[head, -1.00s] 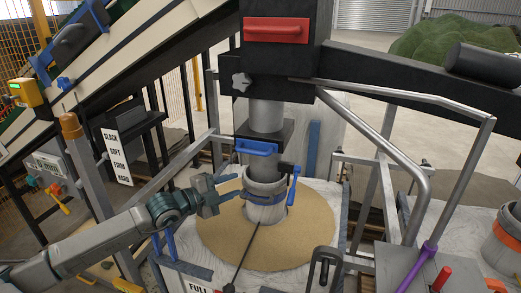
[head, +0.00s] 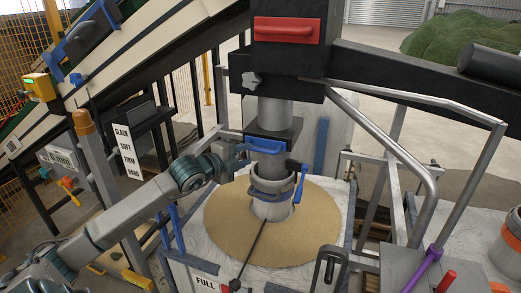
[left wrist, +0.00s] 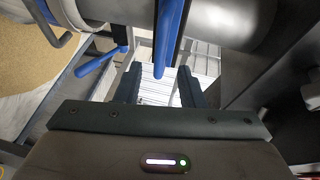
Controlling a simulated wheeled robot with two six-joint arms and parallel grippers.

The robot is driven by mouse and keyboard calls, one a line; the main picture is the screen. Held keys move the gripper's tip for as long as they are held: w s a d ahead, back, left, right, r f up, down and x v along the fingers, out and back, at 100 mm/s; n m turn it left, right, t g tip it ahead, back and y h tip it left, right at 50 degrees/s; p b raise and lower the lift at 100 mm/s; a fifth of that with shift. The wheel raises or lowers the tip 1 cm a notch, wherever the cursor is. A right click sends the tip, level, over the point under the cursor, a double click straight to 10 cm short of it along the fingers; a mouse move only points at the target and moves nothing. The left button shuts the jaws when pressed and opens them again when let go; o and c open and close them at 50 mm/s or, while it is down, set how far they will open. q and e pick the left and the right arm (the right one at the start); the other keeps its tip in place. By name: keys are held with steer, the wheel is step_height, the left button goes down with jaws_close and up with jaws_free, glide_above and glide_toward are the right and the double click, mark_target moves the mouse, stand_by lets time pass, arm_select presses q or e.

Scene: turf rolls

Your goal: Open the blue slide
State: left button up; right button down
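The blue slide's handle (head: 262,145) sits on the front of a dark block around the grey spout pipe. My left gripper (head: 236,152) is right at the left end of this handle. In the left wrist view my left gripper (left wrist: 158,86) has its two dark fingers apart. The blue handle (left wrist: 168,38) runs down the picture, and its lower end lines up with the gap between the fingers. I cannot tell whether they touch it. My right gripper is not in view.
Below, a clamped spout (head: 272,207) with a blue lever (head: 300,182) stands over a sand-filled bag (head: 230,235). A red handle (head: 287,30) is on the black housing above. Metal rails (head: 400,150) stand to the right, and a conveyor (head: 130,60) slopes at left.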

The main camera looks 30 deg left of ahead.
mark_target(258, 151)
arm_select(q)
steer(key=shift+p+x, duration=0.95)
steer(key=shift+x, duration=2.6)
steer(key=shift+d, duration=0.1)
jaws_close()
